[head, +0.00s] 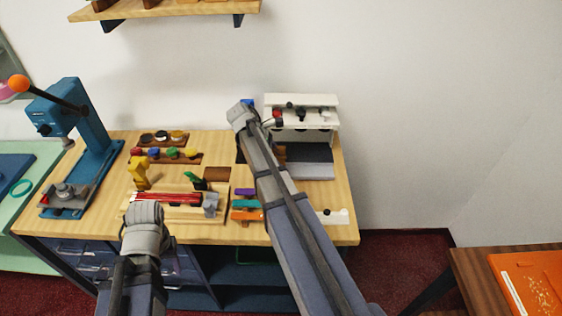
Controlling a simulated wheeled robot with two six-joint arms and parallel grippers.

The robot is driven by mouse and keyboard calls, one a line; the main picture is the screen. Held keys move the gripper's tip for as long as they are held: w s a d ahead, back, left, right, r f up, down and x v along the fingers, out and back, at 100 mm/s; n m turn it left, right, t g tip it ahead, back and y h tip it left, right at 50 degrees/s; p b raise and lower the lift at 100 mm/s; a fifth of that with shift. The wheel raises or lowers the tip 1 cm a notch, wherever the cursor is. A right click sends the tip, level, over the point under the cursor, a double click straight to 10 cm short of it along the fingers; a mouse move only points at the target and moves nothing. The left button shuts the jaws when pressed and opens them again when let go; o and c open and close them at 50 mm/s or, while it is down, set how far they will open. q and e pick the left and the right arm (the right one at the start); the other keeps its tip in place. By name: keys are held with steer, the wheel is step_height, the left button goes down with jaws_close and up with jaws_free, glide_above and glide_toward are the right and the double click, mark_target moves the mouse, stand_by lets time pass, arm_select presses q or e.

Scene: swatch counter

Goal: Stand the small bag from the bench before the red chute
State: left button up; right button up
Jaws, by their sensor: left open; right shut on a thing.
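My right gripper (243,113) is raised at the back of the bench, left of a white dispenser (316,101). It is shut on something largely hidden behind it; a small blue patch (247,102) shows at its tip. I cannot tell from this view whether that is the small bag. The dispenser has a red knob (277,114) at its left end, with dark and white ones beside it. The red chute's opening is not clearly seen, as my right arm covers part of that side. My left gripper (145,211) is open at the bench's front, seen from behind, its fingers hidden.
The wooden bench (205,145) carries a blue press (85,150) at left, a rack of coloured knobs (168,155), a yellow tool (138,172), red rods (165,198) and coloured blocks (245,203). An orange board (530,285) lies on another table at lower right.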

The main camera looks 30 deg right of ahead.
steer(key=shift+f+b, duration=0.4)
stand_by(0.5)
steer(key=o, duration=1.4)
steer(key=shift+r, duration=0.1)
steer(key=p+v, duration=0.6)
steer(key=v, duration=0.1)
steer(key=shift+r, duration=0.2)
steer(key=shift+w+a+p, duration=0.1)
steer(key=shift+a+p, duration=0.1)
steer(key=shift+p, duration=0.15)
